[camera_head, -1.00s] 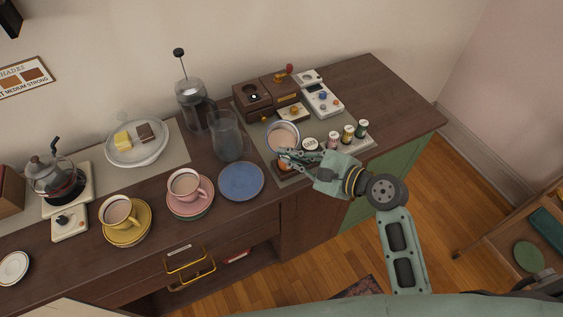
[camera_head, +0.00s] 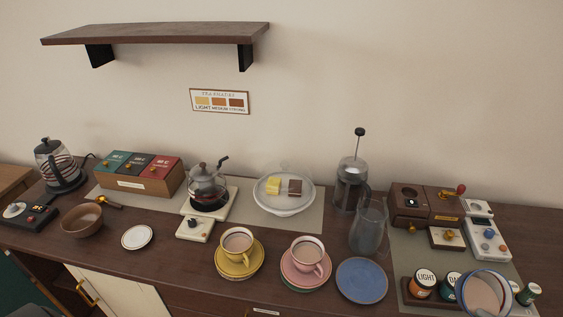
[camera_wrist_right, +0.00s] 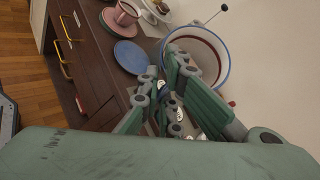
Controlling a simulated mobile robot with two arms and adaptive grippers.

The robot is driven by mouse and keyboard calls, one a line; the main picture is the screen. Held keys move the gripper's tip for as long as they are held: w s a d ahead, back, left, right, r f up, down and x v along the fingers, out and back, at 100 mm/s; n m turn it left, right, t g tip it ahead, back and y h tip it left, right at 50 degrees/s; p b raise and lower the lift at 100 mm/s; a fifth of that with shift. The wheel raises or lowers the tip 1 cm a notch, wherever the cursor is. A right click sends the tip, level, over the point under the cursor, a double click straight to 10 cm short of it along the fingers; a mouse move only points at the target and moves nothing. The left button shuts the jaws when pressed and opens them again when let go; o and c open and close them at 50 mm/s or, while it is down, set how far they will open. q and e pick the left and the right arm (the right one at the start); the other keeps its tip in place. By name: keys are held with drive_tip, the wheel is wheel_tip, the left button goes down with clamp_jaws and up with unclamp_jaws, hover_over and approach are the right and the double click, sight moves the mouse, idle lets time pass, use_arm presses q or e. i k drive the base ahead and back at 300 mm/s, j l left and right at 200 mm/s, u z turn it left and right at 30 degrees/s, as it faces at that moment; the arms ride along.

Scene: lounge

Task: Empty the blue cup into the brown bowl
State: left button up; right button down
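The blue cup (camera_head: 484,293), white inside with a blue rim and brownish contents, is at the bottom right of the head view, in front of small jars. It also shows in the right wrist view (camera_wrist_right: 196,52), upright or nearly so. My right gripper (camera_wrist_right: 166,88) is closed at the cup's side and holds it above the counter; the exact contact is partly hidden. The brown bowl (camera_head: 82,223) stands at the far left of the counter and looks empty. My left gripper is in neither view.
Between cup and bowl stand a glass pitcher (camera_head: 369,228), a blue plate (camera_head: 362,281), a pink cup (camera_head: 306,262), a yellow cup (camera_head: 238,256), a glass teapot (camera_head: 208,190) and a small white plate (camera_head: 137,237). A French press (camera_head: 351,184) is behind. A shelf (camera_head: 155,34) hangs above.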

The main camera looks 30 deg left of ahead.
sight(84, 220)
drive_tip(key=u, duration=2.25)
